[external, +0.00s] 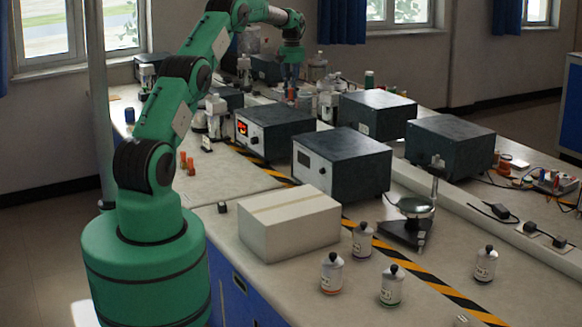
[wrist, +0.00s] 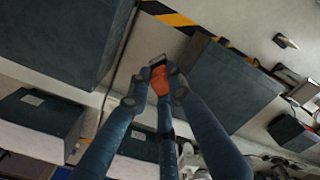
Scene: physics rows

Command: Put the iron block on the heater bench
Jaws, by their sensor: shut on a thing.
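In the external view my gripper (external: 291,90) points down over the far part of the long bench, behind the dark box with a lit red display (external: 272,131). I cannot tell from its look whether the held block is iron. No surface is clearly marked as the heater bench; the lit box may be a heater. A small dark cube (external: 222,207) lies on the near left bench edge.
Several dark instrument boxes (external: 342,163) crowd the middle. A pale carton (external: 289,222), a round metal plate on a stand (external: 415,207) and several white bottles (external: 332,273) stand nearer. Orange pieces (external: 187,163) stand at left. Clear bench shows left of the striped tape (external: 415,268).

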